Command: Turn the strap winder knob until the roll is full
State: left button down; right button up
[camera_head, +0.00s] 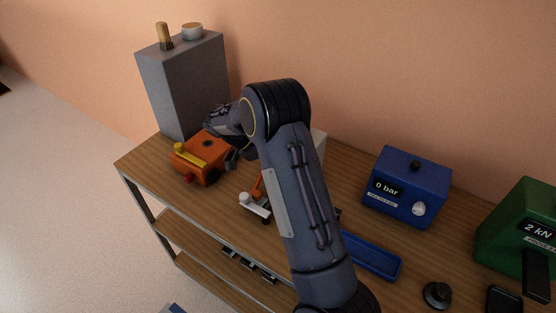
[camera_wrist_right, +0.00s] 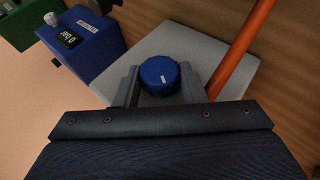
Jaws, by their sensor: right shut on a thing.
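In the head view my right arm crosses the middle of the bench and hides the knob and most of the pale box (camera_head: 319,142). My left gripper is not in view.
An orange box (camera_head: 205,170) with a yellow bar stands by a tall grey cabinet (camera_head: 185,85). To the right are a blue gauge box (camera_head: 407,187) reading 0 bar, a blue tray (camera_head: 371,256) and a green box (camera_head: 520,228) reading 2 kN.

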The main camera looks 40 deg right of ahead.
jog(key=shift+w+f+n+g+h, duration=0.15)
jog(key=shift+n+g+h, duration=0.25)
jog(key=shift+g, duration=0.7)
jog(key=o, duration=1)
jog(key=b+v, duration=0.1)
jog(key=v, duration=0.7)
jog(key=shift+b, duration=0.4)
jog(key=shift+f, duration=0.15)
